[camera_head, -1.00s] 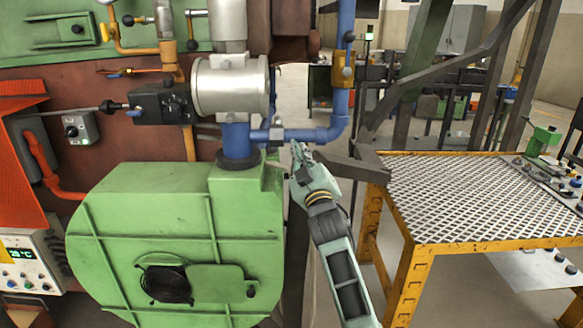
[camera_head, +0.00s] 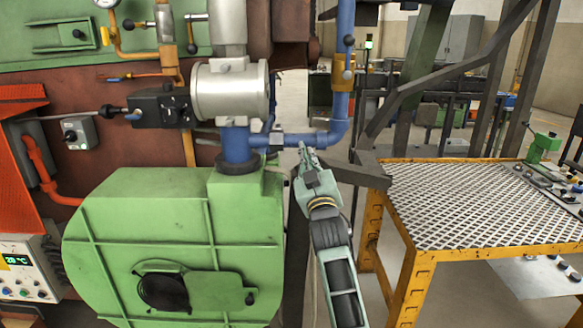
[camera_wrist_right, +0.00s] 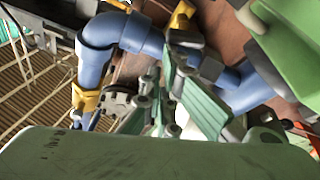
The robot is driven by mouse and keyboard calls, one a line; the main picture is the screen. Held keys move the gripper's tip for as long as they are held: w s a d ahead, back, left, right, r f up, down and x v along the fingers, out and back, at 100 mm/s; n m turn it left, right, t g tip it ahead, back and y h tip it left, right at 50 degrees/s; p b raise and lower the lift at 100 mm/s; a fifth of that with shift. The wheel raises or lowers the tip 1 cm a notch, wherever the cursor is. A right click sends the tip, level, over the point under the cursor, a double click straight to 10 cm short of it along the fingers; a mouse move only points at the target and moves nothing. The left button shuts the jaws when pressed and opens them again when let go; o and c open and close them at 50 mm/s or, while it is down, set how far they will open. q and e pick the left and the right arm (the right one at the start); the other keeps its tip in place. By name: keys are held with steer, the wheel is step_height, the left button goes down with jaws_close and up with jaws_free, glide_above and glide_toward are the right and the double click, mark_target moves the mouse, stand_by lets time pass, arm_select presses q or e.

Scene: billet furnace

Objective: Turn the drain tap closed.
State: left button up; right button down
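A small grey fitting (camera_head: 276,138) sits on the blue pipe (camera_head: 300,139) beside the green blower housing; it may be the drain tap, but I cannot be sure. My right gripper (camera_head: 305,150) points up just right of this fitting, close to the pipe. I cannot tell whether it touches the pipe. In the right wrist view the ridged green fingers of my right gripper (camera_wrist_right: 176,75) look apart, with no clear object held between them. The blue pipe (camera_wrist_right: 110,45) shows behind them. My left gripper is not in view.
The green blower housing (camera_head: 150,225) stands at left. A yellow table with a mesh top (camera_head: 470,205) stands at right, near my forearm. A yellow valve body (camera_head: 343,72) is on the upright blue pipe. A dark beam (camera_head: 350,172) lies close to my gripper.

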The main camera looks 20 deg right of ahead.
steer(key=shift+s+d+f, duration=0.1)
steer(key=shift+d+f, duration=0.15)
steer(key=shift+d, duration=0.3)
stand_by(0.5)
